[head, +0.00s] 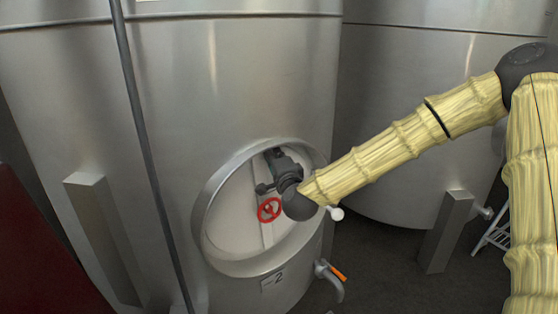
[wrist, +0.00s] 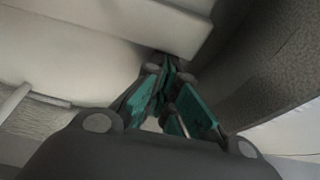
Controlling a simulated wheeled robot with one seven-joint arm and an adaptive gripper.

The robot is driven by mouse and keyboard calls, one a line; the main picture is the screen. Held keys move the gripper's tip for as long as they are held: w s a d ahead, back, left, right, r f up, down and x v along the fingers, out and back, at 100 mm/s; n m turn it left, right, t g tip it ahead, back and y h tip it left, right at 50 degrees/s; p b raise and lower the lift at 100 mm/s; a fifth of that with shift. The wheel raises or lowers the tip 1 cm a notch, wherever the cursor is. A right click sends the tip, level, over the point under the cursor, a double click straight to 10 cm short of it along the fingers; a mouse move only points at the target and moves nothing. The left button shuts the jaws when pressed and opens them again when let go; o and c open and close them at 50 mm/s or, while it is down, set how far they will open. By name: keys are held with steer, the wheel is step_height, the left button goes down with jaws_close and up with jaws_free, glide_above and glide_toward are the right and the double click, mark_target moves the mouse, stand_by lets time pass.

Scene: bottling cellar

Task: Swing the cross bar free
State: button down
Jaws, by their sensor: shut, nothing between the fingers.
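The cross bar (head: 266,236) is a pale upright strip across the round tank door (head: 230,222). The red handwheel (head: 269,210) sits at its middle. My gripper (head: 272,154) is at the upper part of the door, and my wrist hides part of the door and bar. In the wrist view my teal-padded fingers (wrist: 168,68) are together and empty. Their tips are close to a pale bar-like edge (wrist: 140,25), seemingly the cross bar. I cannot tell whether they touch it.
The door's raised round rim (head: 199,222) surrounds my gripper. A white-knobbed handle (head: 337,213) sticks out at right. A tap with an orange lever (head: 338,273) is below. A thin dark pole (head: 143,120) stands at left. A second tank (head: 410,120) stands behind my arm.

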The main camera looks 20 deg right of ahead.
steer(key=s+a+f+n+t+y+b, duration=0.1)
steer(key=s+a+f+n+b, duration=0.1)
steer(key=a+n+b, duration=0.4)
steer(key=s+a+f+n+t+y+b, duration=0.1)
steer(key=s+a+f+n+b, duration=0.1)
steer(key=a+n+b, duration=0.3)
steer(key=a+f+b, duration=0.1)
steer(key=a+b, duration=0.1)
steer(key=a, duration=0.1)
steer(key=shift+s+a+f+n+t+y, duration=0.15)
steer(key=shift+s+a+n+t+y, duration=0.15)
steer(key=shift+n+y, duration=0.1)
steer(key=shift+a+f, duration=0.1)
steer(key=shift+f, duration=0.05)
step_height(320, 180, up, 4)
steer(key=d+p, duration=0.2)
steer(key=b+v, duration=0.2)
steer(key=v, duration=0.7)
steer(key=shift+d, duration=0.35)
steer(key=shift+s+f, duration=0.1)
steer(key=shift+f, duration=0.05)
